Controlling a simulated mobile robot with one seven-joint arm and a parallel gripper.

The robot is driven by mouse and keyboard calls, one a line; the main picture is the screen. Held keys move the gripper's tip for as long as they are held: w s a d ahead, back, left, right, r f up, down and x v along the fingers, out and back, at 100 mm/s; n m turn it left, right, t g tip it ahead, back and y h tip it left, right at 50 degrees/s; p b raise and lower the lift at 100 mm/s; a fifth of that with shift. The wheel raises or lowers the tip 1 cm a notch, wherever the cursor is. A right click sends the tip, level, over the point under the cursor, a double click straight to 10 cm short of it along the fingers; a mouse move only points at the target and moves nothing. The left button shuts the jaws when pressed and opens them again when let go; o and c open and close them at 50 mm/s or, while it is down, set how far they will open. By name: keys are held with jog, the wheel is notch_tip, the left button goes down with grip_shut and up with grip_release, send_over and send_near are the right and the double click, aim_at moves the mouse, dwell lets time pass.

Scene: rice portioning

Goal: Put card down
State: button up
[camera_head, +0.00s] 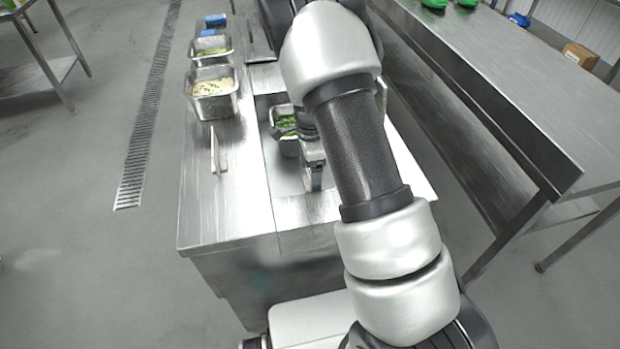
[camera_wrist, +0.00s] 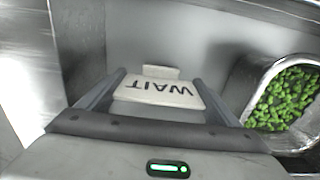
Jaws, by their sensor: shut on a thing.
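My gripper (camera_wrist: 160,82) is shut on a white card (camera_wrist: 150,90) with the word WAIT in dark letters, upside down in the wrist view. The card sits between the two fingers, with a small pale tab or foot at its far edge. A smooth grey surface lies beyond and below it. I cannot tell whether the card touches that surface. In the head view, my gripper (camera_head: 313,172) is low over the recessed part of the steel counter, partly hidden by my arm, and the card cannot be made out there.
A metal pan of green pieces (camera_wrist: 285,95) is close on the right in the wrist view; it also shows beside my gripper in the head view (camera_head: 287,124). A pan of pale food (camera_head: 212,88) and a thin upright white object (camera_head: 218,150) stand on the counter's left strip (camera_head: 205,200).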

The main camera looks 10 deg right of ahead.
jog(key=shift+f, duration=0.95)
jog(key=shift+f, duration=0.1)
jog(key=o, duration=0.9)
notch_tip(320, 180, up, 12)
jog(key=shift+r+p, duration=0.1)
jog(key=shift+p, duration=0.6)
jog(key=s+a+r+n+t+y, duration=0.1)
jog(key=s+r+n+t, duration=0.1)
jog(key=s+r+n, duration=0.7)
jog(key=s+r+n+t, duration=0.25)
jog(key=s+r, duration=0.45)
jog(key=r, duration=0.5)
jog(key=shift+s+d+r+n+t+h, duration=0.2)
jog(key=shift+s+r+n, duration=0.15)
jog(key=shift+s+n, duration=0.95)
jog(key=shift+s+d+r+n+t+h, duration=0.15)
jog(key=shift+s+r+n, duration=0.15)
jog(key=shift+s+n, duration=0.95)
jog(key=shift+s+d+r+n+t+h, duration=0.3)
jog(key=shift+s+n, duration=0.4)
jog(key=shift+s, duration=1.2)
jog(key=shift+a+r, duration=0.1)
jog(key=shift+a, duration=0.05)
